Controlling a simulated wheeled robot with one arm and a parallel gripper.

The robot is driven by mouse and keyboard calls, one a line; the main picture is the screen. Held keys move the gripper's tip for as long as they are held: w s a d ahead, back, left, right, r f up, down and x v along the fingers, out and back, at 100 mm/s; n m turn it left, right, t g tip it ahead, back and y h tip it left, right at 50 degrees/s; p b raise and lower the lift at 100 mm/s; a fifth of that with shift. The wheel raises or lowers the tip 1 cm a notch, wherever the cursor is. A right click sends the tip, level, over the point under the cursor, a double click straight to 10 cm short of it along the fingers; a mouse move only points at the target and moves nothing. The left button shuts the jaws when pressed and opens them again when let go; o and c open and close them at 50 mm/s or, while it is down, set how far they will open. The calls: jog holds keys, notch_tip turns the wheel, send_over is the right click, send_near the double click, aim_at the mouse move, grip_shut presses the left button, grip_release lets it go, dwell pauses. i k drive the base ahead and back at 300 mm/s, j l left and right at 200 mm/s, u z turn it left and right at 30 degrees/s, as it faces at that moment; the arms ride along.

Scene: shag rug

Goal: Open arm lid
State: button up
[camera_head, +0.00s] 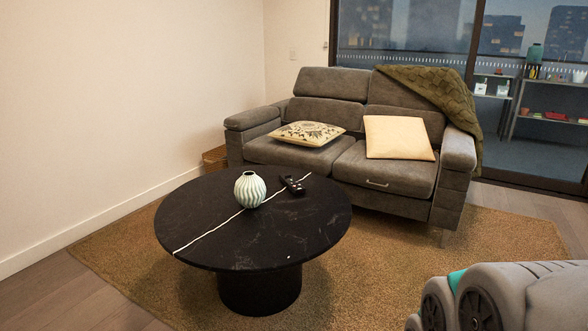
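A grey two-seat sofa (310,157) stands against the back, facing the round table. Its left arm (252,118) has a padded top that looks closed, with no visible gap. Its right arm (458,150) also has a padded top that looks closed, and a green knitted throw hangs over and behind its back part. I cannot tell which arm has a lid. Grey parts of my own body show at the lower right, well in front of the sofa. My gripper is not in view.
A round black table (300,232) stands in front of the sofa, bearing a ribbed vase (250,189) and a dark remote (292,185). Two cushions lie on the seats. The brown rug (390,255) is clear right of the table. A box (215,157) sits left of the sofa.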

aim_at(249, 119)
jog(key=i+j, duration=0.2)
jog(key=j, duration=0.2)
jog(key=i+j, duration=0.25)
jog(key=j, duration=0.15)
jog(key=i+j, duration=0.2)
jog(key=j, duration=0.2)
jog(key=i+j, duration=0.25)
jog(key=j, duration=0.15)
jog(key=i+j+u, duration=0.1)
jog(key=j, duration=0.3)
jog(key=i+j, duration=0.55)
jog(key=j, duration=0.25)
jog(key=i+j, duration=0.15)
jog(key=j, duration=0.25)
jog(key=i+j+u, duration=0.1)
jog(key=j, duration=0.35)
jog(key=i+j, duration=0.5)
jog(key=j, duration=0.3)
jog(key=i+j, duration=0.5)
jog(key=j, duration=0.15)
